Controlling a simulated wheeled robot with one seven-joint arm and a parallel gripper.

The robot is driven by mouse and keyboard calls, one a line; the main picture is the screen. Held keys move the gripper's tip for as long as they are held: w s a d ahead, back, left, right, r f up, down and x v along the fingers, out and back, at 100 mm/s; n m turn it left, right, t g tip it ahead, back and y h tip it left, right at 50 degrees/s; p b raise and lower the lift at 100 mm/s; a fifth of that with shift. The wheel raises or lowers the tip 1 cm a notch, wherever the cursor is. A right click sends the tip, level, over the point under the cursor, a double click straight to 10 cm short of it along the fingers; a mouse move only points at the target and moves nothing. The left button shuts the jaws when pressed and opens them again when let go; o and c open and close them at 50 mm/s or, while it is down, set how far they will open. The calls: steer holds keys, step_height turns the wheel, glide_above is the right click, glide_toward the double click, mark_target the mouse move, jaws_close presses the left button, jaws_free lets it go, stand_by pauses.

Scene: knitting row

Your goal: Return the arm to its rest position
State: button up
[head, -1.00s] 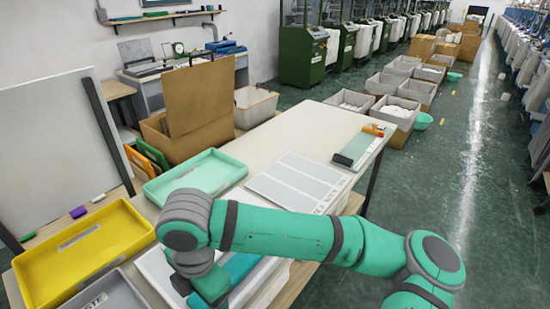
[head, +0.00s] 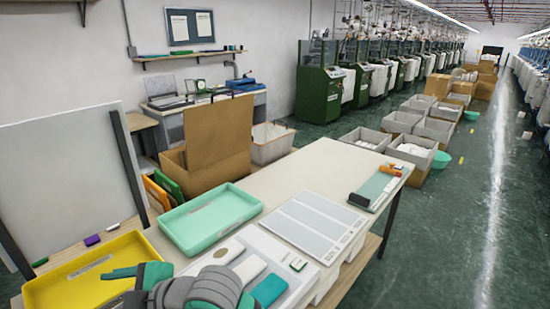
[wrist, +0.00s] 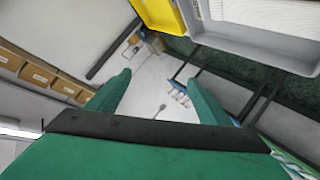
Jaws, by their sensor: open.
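My green and grey arm shows at the bottom left of the head view, folded low in front of the worktable (head: 345,167). In the wrist view my gripper (wrist: 157,88) has its two green fingers spread wide apart, with nothing between them. In the head view green finger parts (head: 122,272) extend left across the yellow tray (head: 62,293); I cannot tell whether they touch it. The wrist view also shows the yellow tray (wrist: 160,14) at its top, beside a grey tray (wrist: 240,42).
A mint tray (head: 210,222) and a white holder with several small items (head: 270,290) are near the arm. A striped grey board (head: 315,225) and a green-and-grey block with red parts (head: 378,188) lie farther right. A large pale panel (head: 70,190) stands at left.

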steer(key=w+d+r+m+t+y, duration=0.2)
steer(key=w+d+m+t+y, duration=0.2)
steer(key=w+m+t, duration=0.5)
steer(key=s+d+f+m+t+h, duration=0.3)
steer(key=d+f+m+t+h, duration=0.5)
steer(key=d+f+m, duration=0.5)
steer(key=s+d+f+m+g+h, duration=0.1)
steer(key=s+d+f+m+h, duration=0.3)
steer(key=s+d+f+h, duration=0.65)
steer(key=s+d+f+n+g, duration=0.1)
steer(key=s+d+f, duration=0.1)
steer(key=s, duration=0.6)
steer(key=s+d+f+n+g+y, duration=0.1)
steer(key=s+d, duration=0.3)
steer(key=s, duration=0.5)
steer(key=shift+s+d+f, duration=0.2)
steer(key=shift+d+f, duration=0.2)
steer(key=shift+f, duration=0.5)
